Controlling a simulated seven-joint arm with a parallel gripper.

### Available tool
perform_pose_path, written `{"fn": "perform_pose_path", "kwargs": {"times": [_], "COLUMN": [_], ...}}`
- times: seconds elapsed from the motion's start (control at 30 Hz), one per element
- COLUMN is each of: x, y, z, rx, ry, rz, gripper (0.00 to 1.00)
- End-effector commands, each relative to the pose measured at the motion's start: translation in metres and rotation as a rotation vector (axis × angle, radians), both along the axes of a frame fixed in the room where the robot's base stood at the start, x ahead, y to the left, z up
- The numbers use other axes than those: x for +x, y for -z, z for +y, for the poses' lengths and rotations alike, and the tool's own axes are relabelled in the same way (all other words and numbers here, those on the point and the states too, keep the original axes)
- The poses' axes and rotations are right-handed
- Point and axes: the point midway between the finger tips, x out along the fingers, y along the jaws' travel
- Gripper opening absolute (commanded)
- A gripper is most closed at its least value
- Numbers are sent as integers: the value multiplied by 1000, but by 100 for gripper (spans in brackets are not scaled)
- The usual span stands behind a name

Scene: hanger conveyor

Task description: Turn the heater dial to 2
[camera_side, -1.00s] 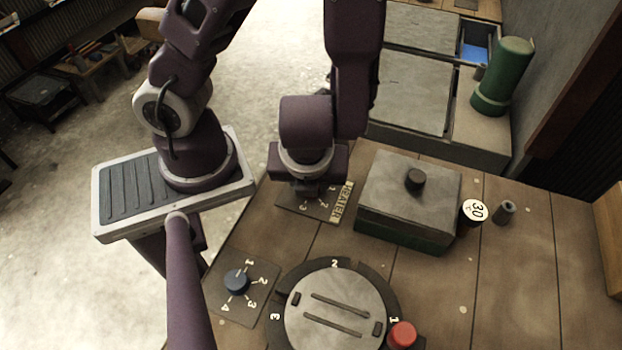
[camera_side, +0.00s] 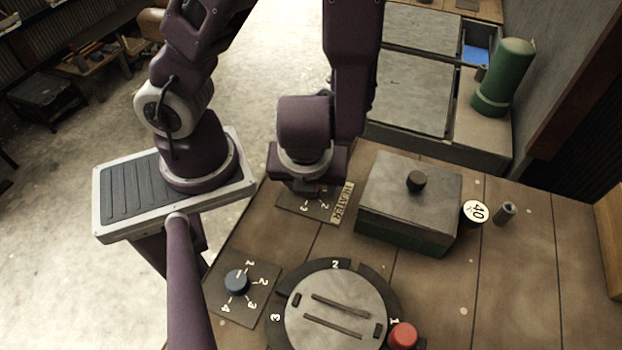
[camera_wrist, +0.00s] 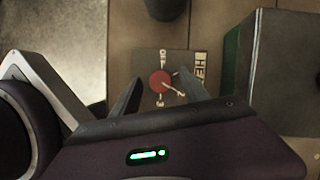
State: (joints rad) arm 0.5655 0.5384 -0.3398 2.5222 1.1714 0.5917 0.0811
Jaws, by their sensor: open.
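The heater dial (camera_wrist: 160,82) is a round red knob with a pale pointer line on a dark plate (camera_wrist: 150,101) lettered HEATER. In the wrist view its pointer slants to the lower right, toward the mark that looks like 2. OFF is at the top and 3 below. My gripper (camera_wrist: 157,86) is open, with one finger on each side of the dial; I cannot tell whether either touches it.
A blue dial (camera_side: 237,281) numbered 1 to 4, a round turntable (camera_side: 335,308) and a red button (camera_side: 402,335) are nearer the camera.

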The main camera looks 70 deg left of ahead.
Motion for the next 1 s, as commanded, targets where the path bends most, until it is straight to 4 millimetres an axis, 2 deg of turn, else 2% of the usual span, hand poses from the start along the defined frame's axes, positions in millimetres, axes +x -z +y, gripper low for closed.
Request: {"fn": "perform_pose_path", "kwargs": {"times": [0.07, 0.3, 0.4, 0.77, 0.87, 0.97, 1.0], "x": [0, -9, -11, -12, -5, -2, -4], "y": [-6, -49, -61, -67, -88, -125, -140], "z": [-2, -18, -22, -22, -8, 15, 23], "rx": [-2, -5, -2, -4, -53, -194, -271], "ry": [-3, -3, -2, -23, -252, -725, -929], "rz": [-6, -6, -6, -10, -105, -275, -340], "gripper": [53, 53, 53, 53, 53, 53, 53]}}
